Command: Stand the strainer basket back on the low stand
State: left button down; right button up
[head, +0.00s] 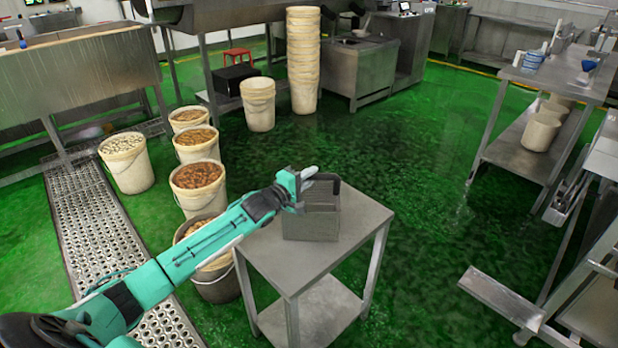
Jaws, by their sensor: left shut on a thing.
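The strainer basket (312,222) is a grey metal box with an upright handle plate. It is upright at the top of the low stand (275,262), a small grey metal table with a lower shelf. I cannot tell whether its base touches the stand top. My left gripper (318,183) reaches in from the left and is shut at the basket's upper edge, holding it. The fingers partly hide the basket's top. My right gripper is not in view.
Several buckets of brown contents (198,178) stand left of the stand, one close behind my left arm. A perforated metal drain strip (100,240) runs along the left floor. Steel benches (520,140) stand at the right. Green floor behind the stand is clear.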

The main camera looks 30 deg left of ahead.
pick_arm(q)
jog(key=shift+r, duration=0.1)
jog(key=c, duration=1.3)
grip_release()
jog(key=v, duration=1.2)
